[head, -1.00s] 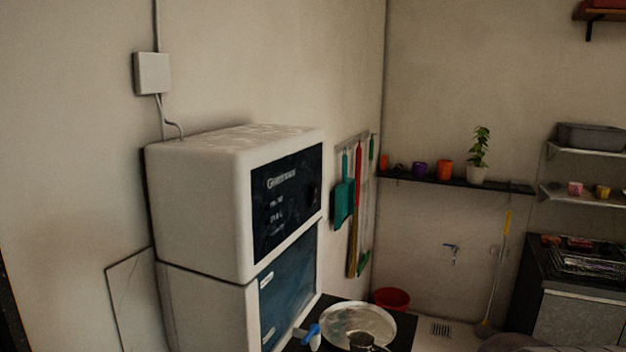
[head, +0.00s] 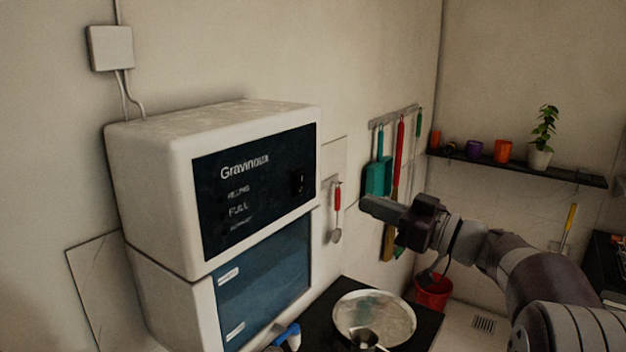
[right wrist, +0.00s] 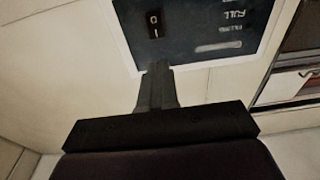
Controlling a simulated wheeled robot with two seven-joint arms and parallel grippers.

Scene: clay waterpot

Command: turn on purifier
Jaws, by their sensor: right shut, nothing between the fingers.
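The purifier (head: 150,170) is a white box with a dark front panel marked "Gravinoux", "FILLING" and "FULL", above a blue lower section. A small dark rocker switch (head: 297,182) sits at the right side of the panel. In the right wrist view the switch (right wrist: 154,25) shows with "0" and "I" marks, upside down. My right gripper (head: 368,204) is shut and empty, to the right of the panel and apart from it in the head view. In the right wrist view the fingertips (right wrist: 158,66) point toward the switch, over the panel's edge. My left gripper is not in view.
A black counter (head: 415,335) below holds a round metal tray (head: 375,312) and a blue-handled item (head: 288,335). A red ladle (head: 337,205) and other utensils hang on the wall. A red bucket (head: 433,292) stands behind my right arm.

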